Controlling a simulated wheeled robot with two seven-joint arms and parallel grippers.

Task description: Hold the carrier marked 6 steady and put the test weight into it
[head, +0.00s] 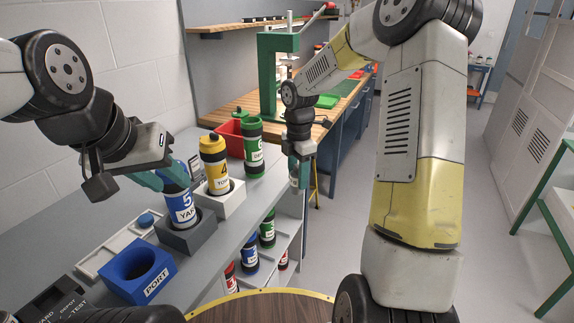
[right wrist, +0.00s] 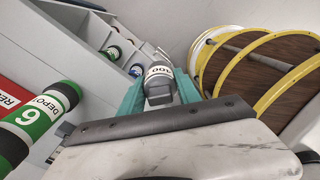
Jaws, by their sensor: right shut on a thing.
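The green carrier marked 6 (right wrist: 38,120) stands upright on the bench; it also shows in the head view (head: 254,155) behind the yellow carrier. My right gripper (head: 299,168) hangs to the right of it, beyond the bench's edge. It is shut on the test weight (right wrist: 159,84), a grey piece with a white marked band, which hangs apart from the carrier. My left gripper (head: 160,180) is beside the blue carrier marked 5 (head: 182,205), one teal finger overlapping its upper part; whether it grips it is unclear.
The yellow carrier marked 4 (head: 215,172) stands in a white block. A blue PORT holder (head: 140,272) and a pale tray (head: 105,250) are nearer. A red bin (head: 230,138) is behind. A shelf below the bench holds several more carriers. A round wooden top (head: 265,308) is in front.

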